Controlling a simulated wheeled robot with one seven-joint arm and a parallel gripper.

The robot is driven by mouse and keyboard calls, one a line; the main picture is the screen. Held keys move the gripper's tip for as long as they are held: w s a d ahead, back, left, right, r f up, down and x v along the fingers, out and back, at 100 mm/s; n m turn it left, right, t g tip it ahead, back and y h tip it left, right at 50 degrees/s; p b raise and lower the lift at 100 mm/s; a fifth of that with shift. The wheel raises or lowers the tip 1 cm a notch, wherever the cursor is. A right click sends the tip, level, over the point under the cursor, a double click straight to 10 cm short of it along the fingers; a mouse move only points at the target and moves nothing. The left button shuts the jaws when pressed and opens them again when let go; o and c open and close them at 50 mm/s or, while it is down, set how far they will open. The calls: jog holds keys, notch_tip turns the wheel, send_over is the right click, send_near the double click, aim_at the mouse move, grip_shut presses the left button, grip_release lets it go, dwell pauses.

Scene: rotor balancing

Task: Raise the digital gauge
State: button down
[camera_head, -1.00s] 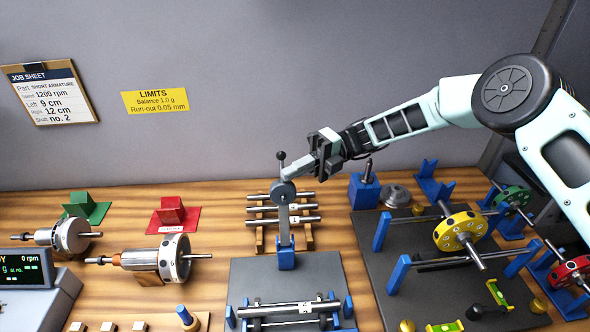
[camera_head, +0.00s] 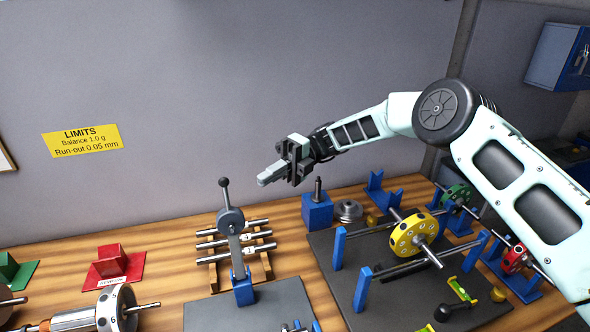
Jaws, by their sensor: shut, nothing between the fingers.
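The digital gauge (camera_head: 231,220) is a round grey dial body with a black ball knob (camera_head: 224,182) on a thin stem above it. It sits at the top of a grey upright post (camera_head: 236,254) on a blue base (camera_head: 243,288), standing on a dark plate. The gauge's face is not readable from here. My gripper (camera_head: 264,181) is shut and empty, in the air to the upper right of the gauge. Its fingers point left and are clear of the knob.
Several steel shafts (camera_head: 240,235) lie on a wooden rack behind the post. A blue block with an upright pin (camera_head: 317,208) stands below my arm. A yellow rotor (camera_head: 414,236) rests on blue-supported rails to the right.

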jog(key=b+v, duration=0.3)
jog(key=v, duration=0.5)
jog(key=s+a+r+n+t+h+b, duration=0.1)
jog(key=s+a+n+t+h, duration=0.2)
jog(key=s+n, duration=0.5)
jog(key=s+a+r+n+t+h, duration=0.1)
jog(key=s+a+n+h, duration=0.25)
jog(key=s+n, duration=0.45)
jog(key=s+d+f+n+t+h, duration=0.2)
jog(key=s+d+f+n+t, duration=0.1)
jog(key=s+d+n, duration=0.5)
jog(key=s+d+f+n+t+h+b, duration=0.1)
jog(key=s+d+f+n+t+h, duration=0.2)
jog(key=s+d+n, duration=0.6)
jog(key=s+n+t, duration=0.1)
jog(key=s+t, duration=0.1)
jog(key=s, duration=0.2)
jog(key=shift+s, duration=0.2)
